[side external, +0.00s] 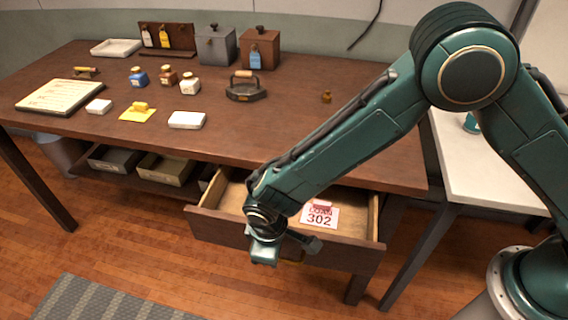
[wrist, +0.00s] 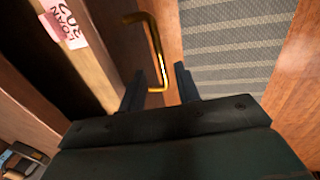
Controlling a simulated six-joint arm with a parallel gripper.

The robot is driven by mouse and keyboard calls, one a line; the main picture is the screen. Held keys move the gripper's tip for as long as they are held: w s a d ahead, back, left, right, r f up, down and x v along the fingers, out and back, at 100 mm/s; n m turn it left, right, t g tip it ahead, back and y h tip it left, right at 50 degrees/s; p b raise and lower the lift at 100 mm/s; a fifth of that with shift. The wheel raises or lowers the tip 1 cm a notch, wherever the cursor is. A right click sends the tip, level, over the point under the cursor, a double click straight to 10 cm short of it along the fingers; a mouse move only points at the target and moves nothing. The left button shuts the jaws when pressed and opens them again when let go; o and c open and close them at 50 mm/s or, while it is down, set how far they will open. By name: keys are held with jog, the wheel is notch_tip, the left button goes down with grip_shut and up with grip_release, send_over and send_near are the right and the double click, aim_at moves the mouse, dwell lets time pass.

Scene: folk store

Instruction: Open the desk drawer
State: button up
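The desk drawer (side external: 345,257) stands pulled out from under the brown desk (side external: 330,155), with its pale inside showing. A card marked "LOAN 302" (side external: 319,215) lies in it and also shows in the wrist view (wrist: 66,24). My gripper (side external: 292,246) is low at the drawer's front face. In the wrist view, my gripper's fingers (wrist: 160,85) are apart. The brass drawer handle (wrist: 154,42) runs between them, its near end in the gap. I see space on both sides of the handle there. My arm hides part of the drawer's left side in the side view.
Small bottles, a flat iron (side external: 245,88), boxes and a tablet (side external: 60,97) stand on the desk top. Open bins (side external: 165,168) sit on the shelf left of the drawer. A white table (side external: 480,160) stands at right. The floor before the drawer is clear; a striped rug (side external: 105,302) lies lower left.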

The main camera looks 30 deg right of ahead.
jog(key=shift+w+d+f, duration=0.15)
jog(key=shift+f, duration=0.85)
jog(key=shift+w+d+f, duration=0.1)
jog(key=shift+w+f, duration=0.05)
jog(key=shift+f, duration=0.8)
jog(key=shift+c, duration=0.2)
grip_shut()
